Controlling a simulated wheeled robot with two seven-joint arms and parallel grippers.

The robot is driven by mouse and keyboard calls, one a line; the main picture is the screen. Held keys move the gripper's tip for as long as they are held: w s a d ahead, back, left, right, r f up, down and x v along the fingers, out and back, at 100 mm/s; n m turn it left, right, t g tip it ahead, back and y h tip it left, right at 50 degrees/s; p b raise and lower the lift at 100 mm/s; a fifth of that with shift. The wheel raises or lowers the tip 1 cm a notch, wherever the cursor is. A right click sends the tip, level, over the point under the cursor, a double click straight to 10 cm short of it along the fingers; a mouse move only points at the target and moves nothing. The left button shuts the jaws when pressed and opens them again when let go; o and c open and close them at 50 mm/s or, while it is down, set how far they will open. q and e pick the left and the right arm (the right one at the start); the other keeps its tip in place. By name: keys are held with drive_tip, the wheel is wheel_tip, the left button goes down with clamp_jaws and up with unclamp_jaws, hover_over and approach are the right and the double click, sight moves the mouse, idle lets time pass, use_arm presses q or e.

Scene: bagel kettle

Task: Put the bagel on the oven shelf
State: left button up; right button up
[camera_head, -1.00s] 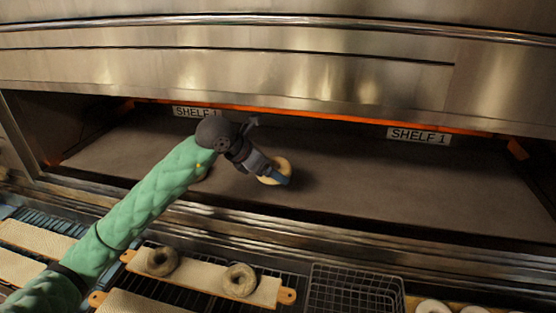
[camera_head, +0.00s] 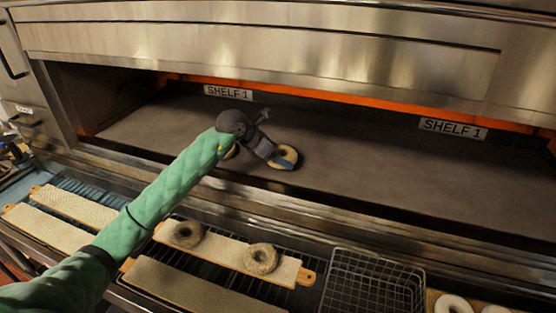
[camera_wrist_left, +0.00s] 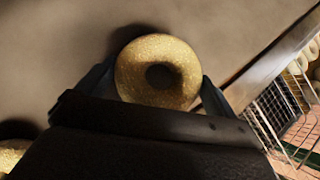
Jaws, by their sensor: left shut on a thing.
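A pale golden bagel (camera_head: 285,157) is at my left gripper (camera_head: 280,162), over the oven shelf (camera_head: 345,180). In the left wrist view the bagel (camera_wrist_left: 157,71) sits between the two fingers, which are shut on its sides. A dark shadow lies close around it on the shelf surface (camera_wrist_left: 50,60); I cannot tell whether it touches the shelf. Another bagel (camera_head: 230,152) is partly hidden behind my left wrist, and it also shows at the lower left of the left wrist view (camera_wrist_left: 12,154). My right gripper is not in view.
Two seeded bagels (camera_head: 262,258) lie on a board (camera_head: 225,250) in front of the oven. A wire basket (camera_head: 372,285) and white rings (camera_head: 452,304) are to its right. The oven's upper front (camera_head: 300,60) hangs above the opening. The shelf is clear to the right.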

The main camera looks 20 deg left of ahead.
use_arm(q)
drive_tip(key=shift+f, duration=0.95)
drive_tip(key=shift+f, duration=0.15)
drive_tip(key=o, duration=0.7)
drive_tip(key=shift+r, duration=0.25)
drive_tip(key=v, duration=1.2)
